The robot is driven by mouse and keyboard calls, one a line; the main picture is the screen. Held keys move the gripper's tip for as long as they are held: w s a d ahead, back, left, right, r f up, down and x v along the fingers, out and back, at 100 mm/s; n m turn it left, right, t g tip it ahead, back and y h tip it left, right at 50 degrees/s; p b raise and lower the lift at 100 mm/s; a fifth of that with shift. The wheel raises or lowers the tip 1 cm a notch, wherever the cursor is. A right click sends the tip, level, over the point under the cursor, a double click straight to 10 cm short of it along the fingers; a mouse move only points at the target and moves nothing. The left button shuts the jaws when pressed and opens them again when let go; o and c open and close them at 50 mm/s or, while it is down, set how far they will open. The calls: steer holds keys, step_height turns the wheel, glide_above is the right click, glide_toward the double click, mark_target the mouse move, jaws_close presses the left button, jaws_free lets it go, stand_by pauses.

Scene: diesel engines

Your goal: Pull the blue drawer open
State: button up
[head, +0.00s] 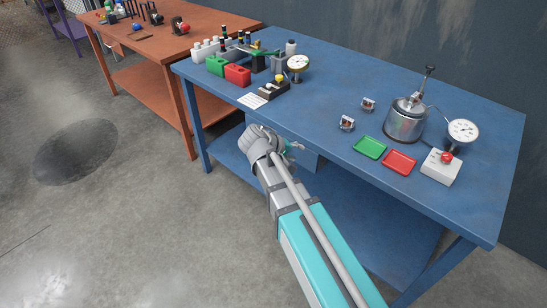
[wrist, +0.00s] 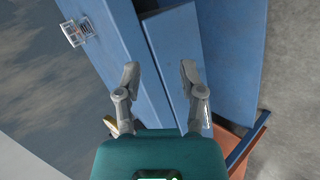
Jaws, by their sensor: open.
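The blue drawer (head: 309,161) hangs under the front edge of the blue table, and my gripper and forearm partly hide it in the head view. Its blue box fills the upper middle of the wrist view (wrist: 174,42). My gripper (head: 293,148) is in front of the drawer, just below the tabletop edge. In the wrist view the two fingers of my gripper (wrist: 160,74) are spread apart with nothing between them, pointing at the drawer. I cannot make out a handle, nor tell whether the fingertips touch the drawer. The drawer looks shut, though its front is largely hidden.
The blue table (head: 330,105) carries a metal pot (head: 404,122), a gauge (head: 463,131), a green tray (head: 369,148), a red tray (head: 399,162) and other parts. Its lower shelf (head: 370,220) is bare. An orange table (head: 165,50) stands behind left. The floor at left is clear.

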steer(key=w+a+f+n+t+b, duration=0.1)
steer(key=a+f+n+t+b, duration=0.1)
steer(key=a+b, duration=0.4)
steer(key=w+a+f+n+t+h+b, duration=0.1)
steer(key=a+f+n+t+b, duration=0.1)
steer(key=a+f+t+b, duration=0.2)
steer(key=shift+w+a+f+b, duration=0.15)
steer(key=shift+a+f+b, duration=0.3)
steer(key=shift+a+b, duration=2.1)
steer(key=shift+a+p, duration=0.75)
steer(key=shift+p, duration=0.15)
steer(key=b+x, duration=0.1)
steer(key=x, duration=0.3)
steer(key=b+x, duration=0.1)
steer(key=x, duration=0.4)
steer(key=b+x, duration=0.1)
steer(key=x, duration=0.3)
steer(key=shift+w+d+r, duration=0.2)
steer(key=shift+w+d, duration=0.05)
steer(key=shift+w, duration=0.1)
jaws_close()
steer(key=shift+d, duration=0.3)
steer(key=shift+a, duration=0.15)
steer(key=shift+s, duration=0.15)
